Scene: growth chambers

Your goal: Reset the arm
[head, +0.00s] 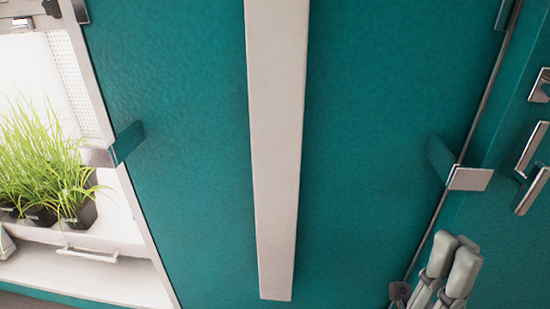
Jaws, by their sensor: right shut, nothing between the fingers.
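My right gripper (453,262) is at the lower right of the head view, in front of the teal chamber front. Its grey fingers point up, and it is shut with nothing between the fingers. The rest of my right arm is mostly cut off by the bottom edge. My left gripper is not in view.
A teal panel (190,130) with a long pale vertical strip (277,150) fills the middle. Metal latches (468,178) and a handle (532,150) stick out at the right. At the left, a lit chamber holds potted grass (45,165) on a white tray (120,236).

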